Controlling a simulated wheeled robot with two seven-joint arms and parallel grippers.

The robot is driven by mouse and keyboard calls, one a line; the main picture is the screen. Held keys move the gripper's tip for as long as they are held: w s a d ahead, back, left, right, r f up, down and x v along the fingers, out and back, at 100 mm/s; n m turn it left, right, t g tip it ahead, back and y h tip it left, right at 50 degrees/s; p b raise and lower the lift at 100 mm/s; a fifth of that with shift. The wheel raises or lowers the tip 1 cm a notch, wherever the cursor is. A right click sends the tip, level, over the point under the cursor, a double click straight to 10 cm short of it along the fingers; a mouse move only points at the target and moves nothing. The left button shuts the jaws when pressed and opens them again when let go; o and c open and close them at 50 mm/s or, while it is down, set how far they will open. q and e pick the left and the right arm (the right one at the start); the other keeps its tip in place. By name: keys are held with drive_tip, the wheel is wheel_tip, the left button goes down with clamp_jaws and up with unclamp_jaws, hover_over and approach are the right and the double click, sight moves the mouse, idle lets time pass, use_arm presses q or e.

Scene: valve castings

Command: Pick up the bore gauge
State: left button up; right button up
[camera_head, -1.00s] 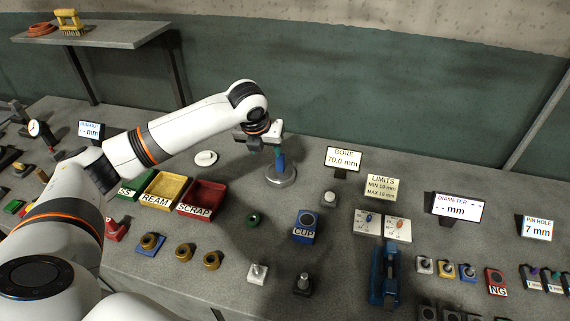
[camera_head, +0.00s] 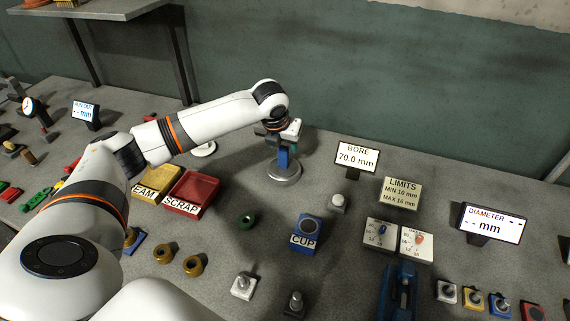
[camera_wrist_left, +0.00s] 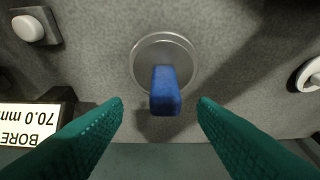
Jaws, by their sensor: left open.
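The bore gauge (camera_head: 283,160) has a blue upright handle and stands on a round grey metal base (camera_head: 284,174) at the back of the bench. In the left wrist view its blue handle (camera_wrist_left: 165,92) points toward the camera, over the round base (camera_wrist_left: 148,47). My left gripper (camera_head: 284,146) is at the top of the gauge in the head view. In the wrist view its two green fingers (camera_wrist_left: 160,108) are spread, one on each side of the handle, with gaps and no visible contact. My right gripper is not in view.
The BORE display (camera_head: 356,158) reads 70.0 mm, right of the gauge. A red SCRAP tray (camera_head: 193,190) lies to the left. A blue CUP block (camera_head: 308,231), a green ring (camera_head: 247,222) and a grey button block (camera_head: 338,203) stand in front.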

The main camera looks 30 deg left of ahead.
sight(284, 156)
use_arm(q)
drive_tip(key=x, duration=0.3)
drive_tip(key=shift+s, duration=0.1)
drive_tip(key=p+x, duration=0.1)
drive_tip(key=x, duration=0.3)
drive_tip(key=shift+a+p, duration=0.2)
drive_tip(key=shift+p, duration=0.1)
drive_tip(key=shift+a+f, duration=0.1)
drive_tip(key=shift+f, duration=0.5)
drive_tip(key=shift+r, duration=0.1)
clamp_jaws()
